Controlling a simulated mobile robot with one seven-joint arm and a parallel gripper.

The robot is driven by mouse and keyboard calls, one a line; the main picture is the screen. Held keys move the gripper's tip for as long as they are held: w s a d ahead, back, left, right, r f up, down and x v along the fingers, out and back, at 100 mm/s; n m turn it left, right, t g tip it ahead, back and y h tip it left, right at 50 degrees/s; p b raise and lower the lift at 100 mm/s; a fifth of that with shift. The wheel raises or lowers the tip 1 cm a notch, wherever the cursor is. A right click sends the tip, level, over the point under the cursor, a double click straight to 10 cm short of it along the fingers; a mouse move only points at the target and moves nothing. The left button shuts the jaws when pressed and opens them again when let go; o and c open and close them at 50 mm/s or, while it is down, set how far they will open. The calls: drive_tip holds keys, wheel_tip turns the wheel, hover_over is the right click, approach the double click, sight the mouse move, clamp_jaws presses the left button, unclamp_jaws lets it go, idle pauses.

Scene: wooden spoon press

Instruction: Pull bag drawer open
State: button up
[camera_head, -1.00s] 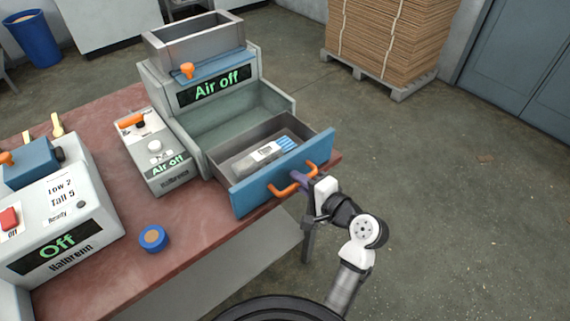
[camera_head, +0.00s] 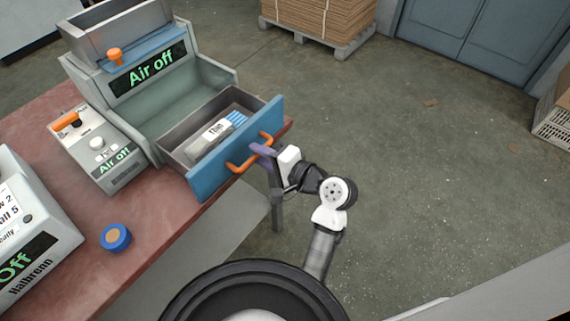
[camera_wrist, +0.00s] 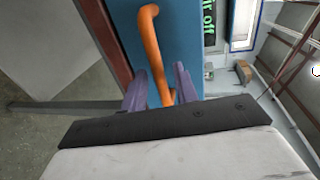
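The drawer (camera_head: 208,175) has a blue front and grey inside. It stands partly out of the grey-green machine, and a white packet with blue stripes (camera_head: 212,135) lies in it. An orange U-shaped handle (camera_head: 238,167) is on its front and also shows in the wrist view (camera_wrist: 151,42). My gripper (camera_head: 262,150) is at the right end of this handle. In the wrist view, the purple fingers of my gripper (camera_wrist: 160,88) stand close on both sides of the orange bar and look shut on it. The contact itself is partly hidden.
The machine (camera_head: 200,85) and a small control box (camera_head: 98,150) stand on the reddish table (camera_head: 165,222). A blue-rimmed roll (camera_head: 115,238) lies near the front. A pallet stack (camera_head: 325,18) is at the back.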

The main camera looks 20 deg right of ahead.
drive_tip(key=b+v, duration=0.1)
drive_tip(key=v, duration=1.1)
drive_tip(key=shift+s, duration=0.1)
